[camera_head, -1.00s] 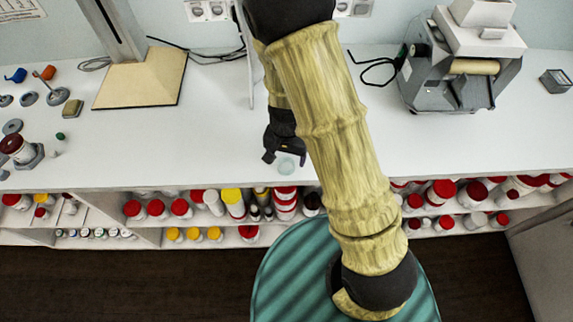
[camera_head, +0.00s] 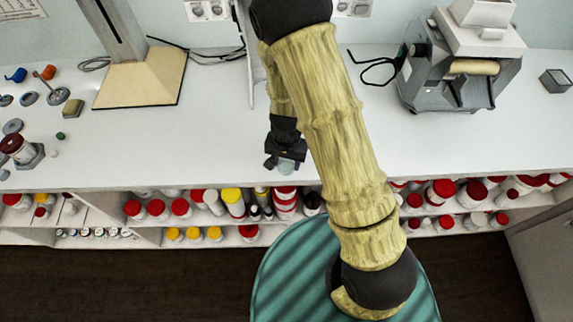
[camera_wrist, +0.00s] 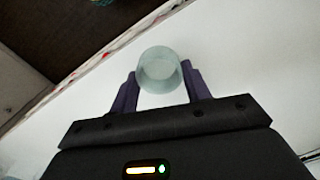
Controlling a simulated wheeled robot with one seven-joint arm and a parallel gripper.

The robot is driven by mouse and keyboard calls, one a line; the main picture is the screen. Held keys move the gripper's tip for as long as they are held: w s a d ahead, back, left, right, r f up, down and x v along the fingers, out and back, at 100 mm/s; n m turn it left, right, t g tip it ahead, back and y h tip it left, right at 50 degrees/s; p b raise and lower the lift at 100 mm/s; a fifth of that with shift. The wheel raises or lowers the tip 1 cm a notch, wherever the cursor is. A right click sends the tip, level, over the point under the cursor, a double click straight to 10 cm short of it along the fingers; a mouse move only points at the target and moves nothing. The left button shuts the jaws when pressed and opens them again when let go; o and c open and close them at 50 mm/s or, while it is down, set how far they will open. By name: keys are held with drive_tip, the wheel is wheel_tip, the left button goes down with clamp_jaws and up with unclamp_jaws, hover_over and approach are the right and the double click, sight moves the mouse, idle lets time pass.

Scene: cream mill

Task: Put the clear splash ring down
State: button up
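The clear splash ring (camera_wrist: 159,72) is a short, pale, see-through ring. In the wrist view it sits between the two purple fingers of my gripper (camera_wrist: 160,80), with a finger against each side. In the head view the ring (camera_head: 286,167) shows small and faint just below my gripper (camera_head: 285,160), over the front part of the white bench top (camera_head: 200,140). I cannot tell whether its lower rim touches the bench. My arm hides part of the bench to the right of it.
Shelves with several red- and yellow-lidded jars (camera_head: 233,196) lie below the bench's front edge, close to the gripper. A grey machine (camera_head: 450,85) stands at the back right. A stand with a tan base (camera_head: 140,80) is at the left. The bench between is clear.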

drive_tip(key=shift+c, duration=1.3)
wheel_tip(320, 180, up, 10)
drive_tip(key=shift+w+f, duration=0.1)
